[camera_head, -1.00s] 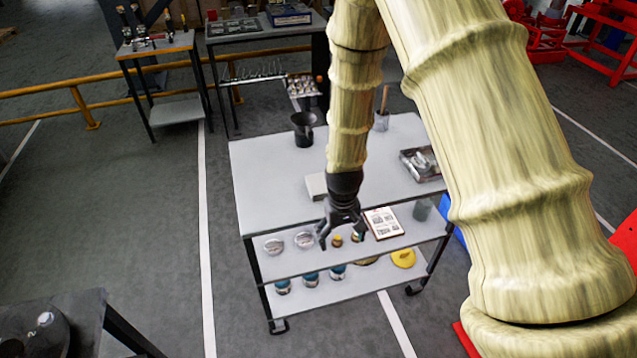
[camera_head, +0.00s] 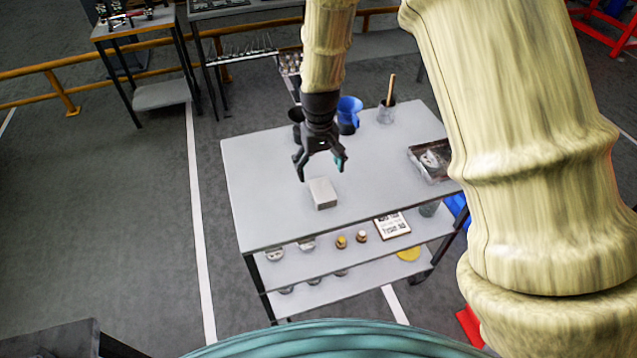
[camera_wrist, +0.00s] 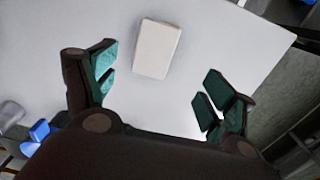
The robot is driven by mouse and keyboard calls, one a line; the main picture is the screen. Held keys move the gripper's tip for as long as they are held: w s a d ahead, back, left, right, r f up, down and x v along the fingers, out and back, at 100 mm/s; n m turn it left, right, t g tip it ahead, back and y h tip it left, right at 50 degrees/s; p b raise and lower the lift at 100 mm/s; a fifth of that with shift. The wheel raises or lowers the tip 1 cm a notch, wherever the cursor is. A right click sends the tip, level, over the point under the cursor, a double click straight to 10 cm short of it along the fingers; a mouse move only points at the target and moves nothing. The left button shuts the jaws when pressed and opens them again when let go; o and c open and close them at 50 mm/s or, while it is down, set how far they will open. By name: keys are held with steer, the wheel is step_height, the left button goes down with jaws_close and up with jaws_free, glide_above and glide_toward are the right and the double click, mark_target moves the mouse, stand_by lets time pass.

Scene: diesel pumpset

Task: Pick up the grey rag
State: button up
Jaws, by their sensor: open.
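A folded light grey block-shaped thing, which looks like the grey rag (camera_head: 323,194), lies on the top of the cart (camera_head: 262,205). In the wrist view the rag (camera_wrist: 158,48) is a pale rectangle lying beyond the fingertips, nearer the left finger. My gripper (camera_head: 321,172) is open and empty above the cart top, just behind the rag in the head view. In the wrist view my gripper (camera_wrist: 155,88) has its teal-padded fingers spread wide, with bare cart top between them. Nothing hides the rag.
A blue jug (camera_head: 349,112), a dark mug partly behind my gripper and a grey pot (camera_head: 386,112) with a wooden handle stand along the back. A tray of metal parts (camera_head: 432,160) is at the right. The lower shelf holds several jars and a printed card (camera_head: 392,226).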

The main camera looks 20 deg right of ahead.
mark_target(322, 189)
steer(key=shift+f, duration=0.35)
steer(key=shift+s+f+p, duration=0.1)
steer(key=shift+f+p, duration=0.15)
steer(key=shift+p, duration=0.05)
step_height(322, 189, down, 4)
steer(key=shift+d+r+p, duration=0.15)
steer(key=shift+r+p, duration=0.1)
steer(key=shift+p, duration=0.25)
steer(key=shift+s+f, duration=0.1)
steer(key=shift+f, duration=0.15)
steer(key=shift+w+d+f+p, duration=0.15)
steer(key=shift+f+p, duration=0.4)
steer(key=shift+f, duration=0.05)
steer(key=shift+w+d+f+p, duration=0.15)
steer(key=shift+f+p, duration=0.4)
steer(key=shift+f, duration=0.05)
steer(key=shift+f+p, duration=0.5)
steer(key=shift+f, duration=0.9)
steer(key=c, duration=1.2)
steer(key=shift+r, duration=0.15)
